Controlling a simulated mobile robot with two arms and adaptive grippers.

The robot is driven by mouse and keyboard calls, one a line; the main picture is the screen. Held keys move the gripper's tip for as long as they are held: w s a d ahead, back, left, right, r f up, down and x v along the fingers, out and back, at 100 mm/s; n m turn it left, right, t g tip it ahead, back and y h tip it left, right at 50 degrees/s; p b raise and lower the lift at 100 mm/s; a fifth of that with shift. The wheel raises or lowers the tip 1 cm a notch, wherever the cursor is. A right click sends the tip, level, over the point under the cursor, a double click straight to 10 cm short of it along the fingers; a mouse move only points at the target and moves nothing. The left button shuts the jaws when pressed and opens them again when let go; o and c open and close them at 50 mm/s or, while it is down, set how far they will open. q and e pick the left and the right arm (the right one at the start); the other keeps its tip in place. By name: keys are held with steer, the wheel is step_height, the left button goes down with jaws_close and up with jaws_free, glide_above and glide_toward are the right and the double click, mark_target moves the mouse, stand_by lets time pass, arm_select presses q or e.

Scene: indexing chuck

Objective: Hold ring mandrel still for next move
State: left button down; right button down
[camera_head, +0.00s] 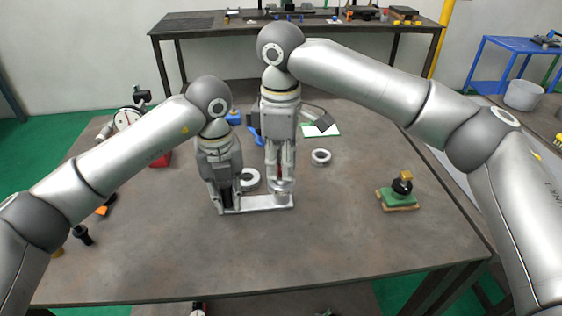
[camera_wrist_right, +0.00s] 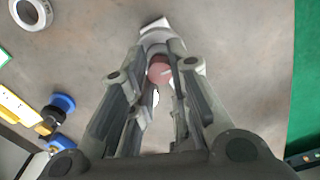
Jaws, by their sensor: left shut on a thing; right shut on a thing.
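A light grey plate (camera_head: 262,203) lies on the table near its middle. A short round post, apparently the ring mandrel (camera_head: 281,198), stands at the plate's right end. My right gripper (camera_head: 281,183) points down and is shut on it. Its reddish round top (camera_wrist_right: 160,71) shows between the fingers in the right wrist view. My left gripper (camera_head: 228,206) points down at the plate's left end and is shut there. Its fingers hide most of what they hold, so I cannot tell exactly which part it grips.
A grey ring (camera_head: 249,180) lies just behind the plate, and another ring (camera_head: 320,157) lies to the right. Blue tools (camera_head: 255,134) lie behind my grippers. The front of the table (camera_head: 290,260) is clear.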

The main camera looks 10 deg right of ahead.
mark_target(281, 167)
steer(key=shift+m, duration=1.5)
steer(key=c, duration=1.3)
jaws_free()
steer(key=shift+r, duration=0.1)
step_height(281, 167, up, 12)
steer(key=shift+w, duration=0.1)
arm_select(q)
steer(key=c, duration=1.3)
jaws_free()
